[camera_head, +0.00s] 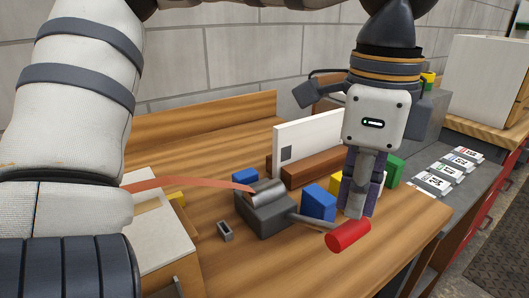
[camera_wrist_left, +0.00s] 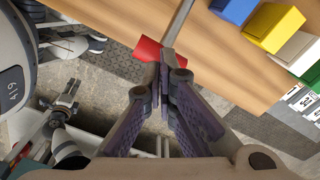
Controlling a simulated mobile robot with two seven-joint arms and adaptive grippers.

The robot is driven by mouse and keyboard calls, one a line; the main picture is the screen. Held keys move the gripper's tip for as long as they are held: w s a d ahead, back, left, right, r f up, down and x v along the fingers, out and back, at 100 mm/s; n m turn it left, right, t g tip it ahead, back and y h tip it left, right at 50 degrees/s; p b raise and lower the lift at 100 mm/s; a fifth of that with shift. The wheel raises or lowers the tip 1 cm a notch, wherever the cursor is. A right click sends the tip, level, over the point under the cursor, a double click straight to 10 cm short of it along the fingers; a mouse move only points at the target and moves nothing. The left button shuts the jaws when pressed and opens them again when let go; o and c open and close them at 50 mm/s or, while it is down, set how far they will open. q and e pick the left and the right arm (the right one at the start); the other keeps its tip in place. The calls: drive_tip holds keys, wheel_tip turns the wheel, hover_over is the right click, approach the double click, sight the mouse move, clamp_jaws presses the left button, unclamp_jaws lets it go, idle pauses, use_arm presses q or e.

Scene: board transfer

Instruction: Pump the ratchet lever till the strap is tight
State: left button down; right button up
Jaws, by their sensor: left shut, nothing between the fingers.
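The grey ratchet block (camera_head: 265,212) with a metal drum (camera_head: 267,192) sits on the wooden bench. An orange-red strap (camera_head: 180,183) runs from the drum to the left. A thin grey lever (camera_head: 312,221) reaches right from the block to a red handle (camera_head: 348,237). The lever (camera_wrist_left: 178,22) and the red handle (camera_wrist_left: 147,49) also show in the left wrist view. My left gripper (camera_head: 355,212) points down just behind the handle, shut and empty. My right gripper is not in view.
Blue (camera_head: 318,204), yellow (camera_head: 336,183) and green (camera_head: 393,170) blocks stand close by. A white board (camera_head: 307,140) stands behind the ratchet. A small grey piece (camera_head: 225,231) lies left of it. The handle is near the bench's front edge, with open floor beyond.

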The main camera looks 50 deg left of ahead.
sight(350, 224)
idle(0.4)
